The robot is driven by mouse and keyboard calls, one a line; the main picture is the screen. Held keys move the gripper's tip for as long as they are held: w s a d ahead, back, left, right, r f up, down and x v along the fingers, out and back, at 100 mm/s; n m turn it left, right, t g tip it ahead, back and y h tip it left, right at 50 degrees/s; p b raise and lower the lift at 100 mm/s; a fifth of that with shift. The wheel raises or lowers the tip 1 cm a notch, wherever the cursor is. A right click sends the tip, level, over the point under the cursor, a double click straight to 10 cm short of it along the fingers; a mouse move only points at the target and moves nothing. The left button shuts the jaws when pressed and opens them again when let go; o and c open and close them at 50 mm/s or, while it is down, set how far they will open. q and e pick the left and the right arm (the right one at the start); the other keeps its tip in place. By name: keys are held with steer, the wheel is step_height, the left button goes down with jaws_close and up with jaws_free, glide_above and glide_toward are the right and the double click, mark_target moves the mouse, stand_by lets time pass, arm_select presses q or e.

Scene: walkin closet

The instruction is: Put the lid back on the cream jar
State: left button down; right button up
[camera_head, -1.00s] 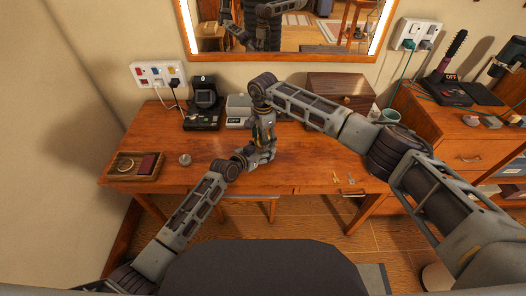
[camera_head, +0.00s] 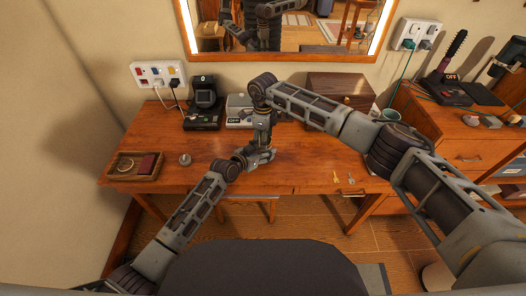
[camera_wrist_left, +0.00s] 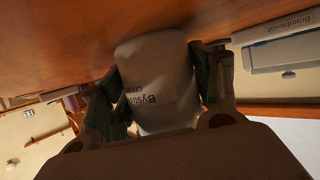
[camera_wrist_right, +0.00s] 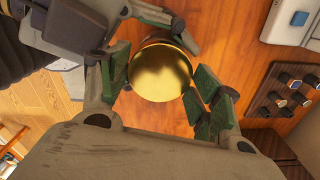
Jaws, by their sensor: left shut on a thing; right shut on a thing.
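My left gripper (camera_head: 264,157) is shut on the pale cream jar (camera_wrist_left: 155,80), which has dark lettering and sits between its fingers just above or on the tabletop. My right gripper (camera_head: 262,142) points down directly over the left one. In the right wrist view, the round gold lid (camera_wrist_right: 161,73) lies between its green-padded fingers, and the gripper is shut on it. A grey finger of my left gripper shows beside the lid there. The arms hide the jar and lid in the head view. I cannot tell whether the lid touches the jar's rim.
The wooden table (camera_head: 215,175) is clear to the front. A small tray (camera_head: 120,176) and a small round metal item (camera_head: 184,159) lie left. Keys (camera_head: 336,176) lie right. A black device (camera_head: 203,105), a grey device (camera_head: 238,108) and a wooden box (camera_head: 340,92) stand behind.

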steer(key=m, duration=0.4)
steer(key=shift+m, duration=0.4)
arm_select(q)
steer(key=shift+s, duration=0.1)
arm_select(e)
steer(key=m, duration=0.4)
steer(key=shift+m, duration=0.3)
steer(key=m, duration=0.4)
steer(key=shift+m, duration=0.3)
steer(key=m, duration=0.5)
steer(key=o, duration=1.2)
step_height(320, 180, up, 12)
